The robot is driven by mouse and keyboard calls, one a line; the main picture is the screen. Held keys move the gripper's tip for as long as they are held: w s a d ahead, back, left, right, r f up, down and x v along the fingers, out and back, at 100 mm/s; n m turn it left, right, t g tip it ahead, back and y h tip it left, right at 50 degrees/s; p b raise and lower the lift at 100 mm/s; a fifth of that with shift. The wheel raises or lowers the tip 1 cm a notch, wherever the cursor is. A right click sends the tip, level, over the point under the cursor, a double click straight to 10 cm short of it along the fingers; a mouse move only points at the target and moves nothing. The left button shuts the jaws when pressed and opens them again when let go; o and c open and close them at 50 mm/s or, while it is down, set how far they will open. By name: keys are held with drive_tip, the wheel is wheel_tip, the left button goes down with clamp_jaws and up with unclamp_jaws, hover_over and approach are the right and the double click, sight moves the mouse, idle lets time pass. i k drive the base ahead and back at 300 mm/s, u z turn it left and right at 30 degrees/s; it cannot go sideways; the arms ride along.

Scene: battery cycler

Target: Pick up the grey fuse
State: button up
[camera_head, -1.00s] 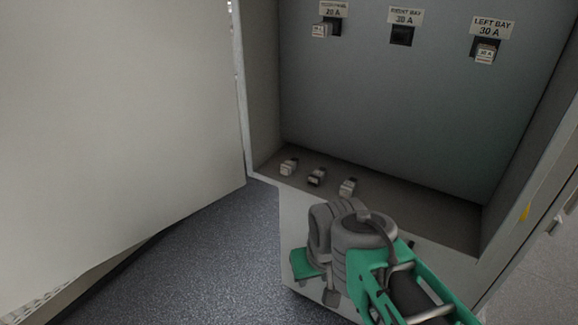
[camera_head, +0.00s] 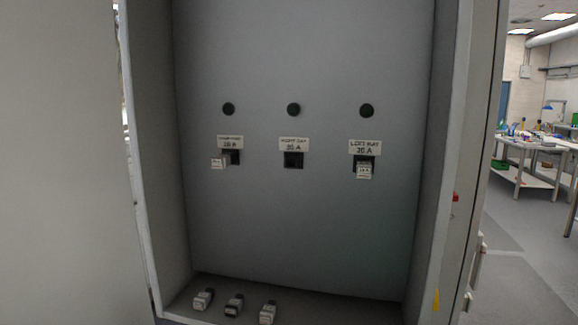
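Three small fuses stand in a row on the cabinet floor at the bottom of the head view: a left fuse (camera_head: 203,299), a middle fuse (camera_head: 234,305) and a right fuse (camera_head: 268,313). All look pale to grey with dark parts, and the middle one looks darkest. I cannot tell surely which is the grey fuse. My gripper is out of view.
The cabinet back panel (camera_head: 300,225) has three labelled sockets. An open door (camera_head: 65,160) fills the left. A workbench (camera_head: 540,148) stands far right.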

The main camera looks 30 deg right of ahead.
sight(201, 302)
drive_tip(key=u, duration=3.5)
drive_tip(key=k, duration=0.8)
drive_tip(key=z, duration=0.65)
drive_tip(key=i, duration=0.5)
drive_tip(key=u, duration=0.05)
